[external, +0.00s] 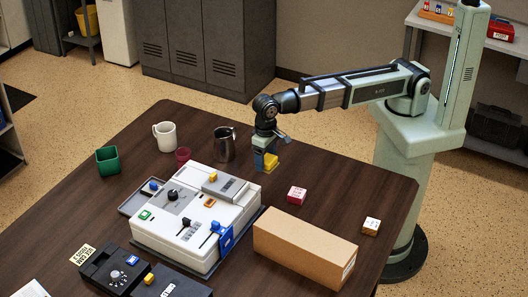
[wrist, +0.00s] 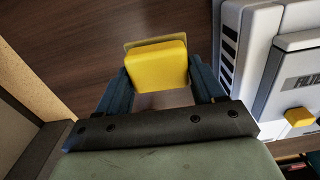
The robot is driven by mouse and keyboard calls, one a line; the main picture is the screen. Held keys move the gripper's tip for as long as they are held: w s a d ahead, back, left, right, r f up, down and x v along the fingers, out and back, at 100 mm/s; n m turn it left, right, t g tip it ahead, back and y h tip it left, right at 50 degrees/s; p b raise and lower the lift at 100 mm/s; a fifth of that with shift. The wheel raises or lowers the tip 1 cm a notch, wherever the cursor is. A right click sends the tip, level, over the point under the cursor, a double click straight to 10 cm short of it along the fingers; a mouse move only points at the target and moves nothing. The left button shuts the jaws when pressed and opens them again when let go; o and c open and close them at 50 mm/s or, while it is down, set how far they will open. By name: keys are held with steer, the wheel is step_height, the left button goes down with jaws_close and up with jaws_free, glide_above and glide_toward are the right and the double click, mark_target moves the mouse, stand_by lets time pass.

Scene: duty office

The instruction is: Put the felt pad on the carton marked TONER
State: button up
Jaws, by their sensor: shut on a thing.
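My gripper (wrist: 158,90) is shut on a yellow block with rounded edges (wrist: 157,64), which I take to be the felt pad. A thin tan edge shows along its far side. In the external view my gripper (external: 266,160) holds the yellow block (external: 271,162) above the dark table, behind the white machine. A long brown carton (external: 300,245) lies on the table at the front right, apart from my gripper. Small marking shows on its right end, too small to read.
A white machine with knobs and levers (external: 195,215) fills the table's middle. A pink block (external: 297,194) and a white block (external: 371,226) stand near the carton. A metal jug (external: 224,145), white mug (external: 165,136), red cup (external: 183,155) and green container (external: 108,160) stand further left.

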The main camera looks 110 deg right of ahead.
steer(key=s+a+r+n, duration=0.2)
steer(key=a, duration=0.8)
step_height(320, 180, up, 10)
steer(key=m, duration=0.1)
glide_above(302, 234)
steer(key=shift+f, duration=4.8)
steer(key=o, duration=1)
steer(key=shift+f, duration=0.15)
